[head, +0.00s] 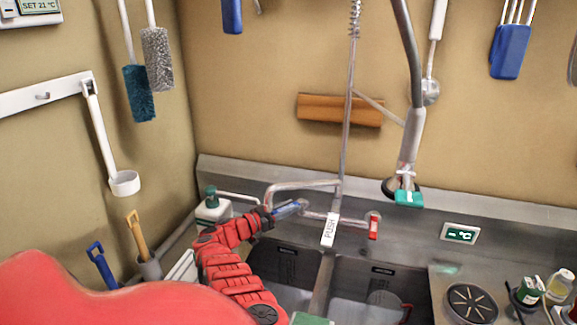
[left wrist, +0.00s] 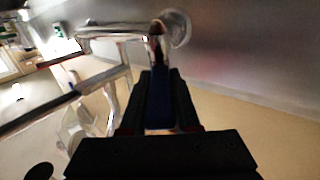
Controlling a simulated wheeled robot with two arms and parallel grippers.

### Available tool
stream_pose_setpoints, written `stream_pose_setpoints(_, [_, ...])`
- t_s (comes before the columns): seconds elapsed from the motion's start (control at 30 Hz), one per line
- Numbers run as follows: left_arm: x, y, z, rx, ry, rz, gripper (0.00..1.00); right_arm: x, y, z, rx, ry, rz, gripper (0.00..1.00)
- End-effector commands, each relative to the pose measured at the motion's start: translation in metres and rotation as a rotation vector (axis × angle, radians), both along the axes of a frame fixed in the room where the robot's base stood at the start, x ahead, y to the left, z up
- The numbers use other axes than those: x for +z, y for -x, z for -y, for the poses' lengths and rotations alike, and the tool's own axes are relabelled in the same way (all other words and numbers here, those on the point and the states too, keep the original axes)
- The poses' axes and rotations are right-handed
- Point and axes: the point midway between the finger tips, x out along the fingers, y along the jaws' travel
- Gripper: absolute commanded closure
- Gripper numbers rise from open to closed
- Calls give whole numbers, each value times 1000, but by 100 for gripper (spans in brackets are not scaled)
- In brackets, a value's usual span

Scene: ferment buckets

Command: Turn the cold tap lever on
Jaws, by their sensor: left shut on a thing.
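The cold tap lever (head: 289,209) is the blue-marked lever at the left end of the chrome mixer tap (head: 318,214) behind the sink. My left gripper (head: 272,212), at the end of the red arm, is shut on this lever. In the left wrist view the blue lever (left wrist: 158,105) lies between the two dark fingers of my left gripper (left wrist: 158,98). The fingers hide part of the lever. The red lever (head: 374,228) hangs down at the tap's right end. I see no running water. My right gripper is in neither view.
A white PUSH tag (head: 330,230) hangs at the middle of the tap. A spray hose head (head: 411,140) hangs to its right. A soap bottle (head: 212,208) stands left, close to my arm. The sink basins (head: 345,290) lie below.

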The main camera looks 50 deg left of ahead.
Motion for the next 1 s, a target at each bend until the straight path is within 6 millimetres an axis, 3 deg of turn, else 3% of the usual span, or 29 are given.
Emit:
stream_pose_setpoints(0.17, [1, -1, 0, 0, -1, 1, 100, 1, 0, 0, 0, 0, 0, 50])
stream_pose_setpoints(0.2, [1, -1, 0, 0, -1, 1, 65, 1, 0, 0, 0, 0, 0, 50])
stream_pose_setpoints(0.33, [1, -1, 0, 0, -1, 1, 41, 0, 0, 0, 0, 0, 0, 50])
stream_pose_setpoints(0.73, [0, 5, -1, 3, 0, -1, 40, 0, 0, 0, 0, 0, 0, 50])
stream_pose_setpoints(0.87, [-1, 22, -1, 1, 0, -1, 40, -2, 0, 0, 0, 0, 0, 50])
stream_pose_setpoints(1.0, [-2, 55, -2, 3, -1, -2, 40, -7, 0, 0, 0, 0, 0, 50])
